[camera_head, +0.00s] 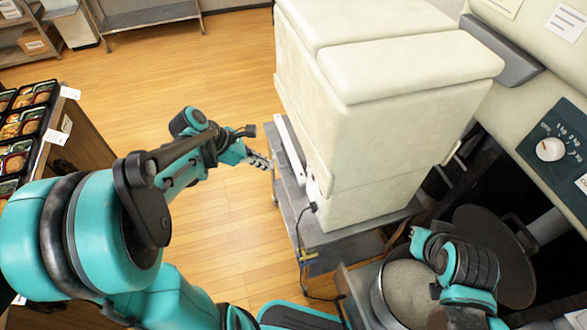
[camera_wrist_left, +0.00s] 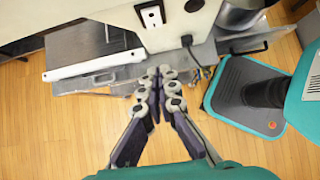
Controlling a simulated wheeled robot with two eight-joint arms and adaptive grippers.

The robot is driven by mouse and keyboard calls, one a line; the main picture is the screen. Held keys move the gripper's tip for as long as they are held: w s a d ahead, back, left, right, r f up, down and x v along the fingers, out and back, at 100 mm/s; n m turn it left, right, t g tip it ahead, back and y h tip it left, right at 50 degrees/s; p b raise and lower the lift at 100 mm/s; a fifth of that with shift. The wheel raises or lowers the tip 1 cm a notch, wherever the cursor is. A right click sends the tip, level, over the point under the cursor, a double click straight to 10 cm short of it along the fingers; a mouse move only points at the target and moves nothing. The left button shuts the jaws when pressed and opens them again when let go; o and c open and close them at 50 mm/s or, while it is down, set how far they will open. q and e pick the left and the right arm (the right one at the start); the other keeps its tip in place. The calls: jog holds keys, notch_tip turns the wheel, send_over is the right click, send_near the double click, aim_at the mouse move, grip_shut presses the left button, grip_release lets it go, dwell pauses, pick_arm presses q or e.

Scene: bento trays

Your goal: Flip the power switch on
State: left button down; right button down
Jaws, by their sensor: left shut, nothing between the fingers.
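The power switch (camera_wrist_left: 152,16) is a small black-and-white rocker on the side of the cream machine (camera_head: 375,130), near the top of the left wrist view. I cannot make out which way it is set. In the head view it is too small or hidden to tell. My left gripper (camera_head: 262,163) is shut and empty, to the left of the machine and apart from it. In the left wrist view its fingertips (camera_wrist_left: 160,72) meet below the switch, with a gap between. My right arm shows at the lower right of the head view, but its gripper cannot be seen.
A black plug and cord (camera_head: 312,207) hang from the machine's lower side. The machine stands on a grey metal cart (camera_head: 335,245). A round pot (camera_head: 378,300) is at the lower right. Bento trays (camera_head: 22,125) line the left edge. Open wooden floor lies left of the cart.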

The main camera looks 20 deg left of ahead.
aim_at(310, 170)
pick_arm(q)
jog(key=w+d+r+b+x, duration=0.1)
jog(key=b+x, duration=0.4)
jog(key=x, duration=0.8)
jog(key=shift+w+d+r, duration=0.35)
jog(key=shift+d+r, duration=0.05)
jog(key=shift+d, duration=0.1)
jog(key=shift+w+d+f, duration=0.1)
jog(key=shift+d+f, duration=0.05)
jog(key=shift+d, duration=0.1)
